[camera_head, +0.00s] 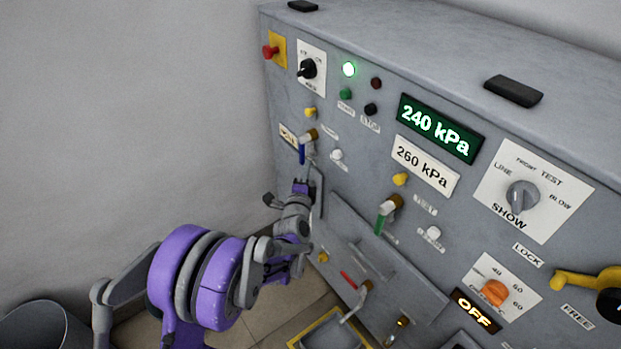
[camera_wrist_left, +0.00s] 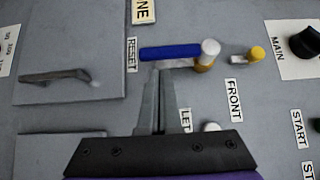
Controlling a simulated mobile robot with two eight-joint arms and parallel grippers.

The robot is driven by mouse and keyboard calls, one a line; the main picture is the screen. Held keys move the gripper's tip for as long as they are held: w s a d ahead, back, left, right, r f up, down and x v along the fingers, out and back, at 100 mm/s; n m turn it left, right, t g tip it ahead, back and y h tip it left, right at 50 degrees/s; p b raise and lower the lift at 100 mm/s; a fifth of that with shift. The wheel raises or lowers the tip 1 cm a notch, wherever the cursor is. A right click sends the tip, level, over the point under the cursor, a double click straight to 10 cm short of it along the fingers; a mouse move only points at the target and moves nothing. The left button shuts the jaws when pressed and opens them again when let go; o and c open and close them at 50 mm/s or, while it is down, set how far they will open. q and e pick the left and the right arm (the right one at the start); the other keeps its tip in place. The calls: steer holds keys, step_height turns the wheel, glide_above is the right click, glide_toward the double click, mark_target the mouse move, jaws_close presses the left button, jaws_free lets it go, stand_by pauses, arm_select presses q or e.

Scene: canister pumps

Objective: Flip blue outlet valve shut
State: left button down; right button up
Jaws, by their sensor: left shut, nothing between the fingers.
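The blue outlet valve handle (camera_head: 302,153) hangs downward from its brass valve body (camera_head: 311,136) on the left part of the grey panel. In the left wrist view the blue handle (camera_wrist_left: 170,52) lies sideways, with its pale cap (camera_wrist_left: 210,47) at the right end. My left gripper (camera_head: 303,186) is shut and empty, just below the handle in the head view. In the left wrist view its closed fingertips (camera_wrist_left: 158,70) are beside the middle of the handle; I cannot tell whether they touch. My right gripper is not in view.
A green-handled valve (camera_head: 382,222) and a red-handled valve (camera_head: 357,290) sit lower on the panel. A green display (camera_head: 438,128) reads 240 kPa. A grey pull handle (camera_wrist_left: 54,77) stands out near the gripper. A wall is at left.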

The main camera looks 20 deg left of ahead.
arm_select(q)
steer(key=shift+w+a, duration=0.25)
steer(key=shift+a, duration=0.2)
steer(key=shift+f, duration=0.1)
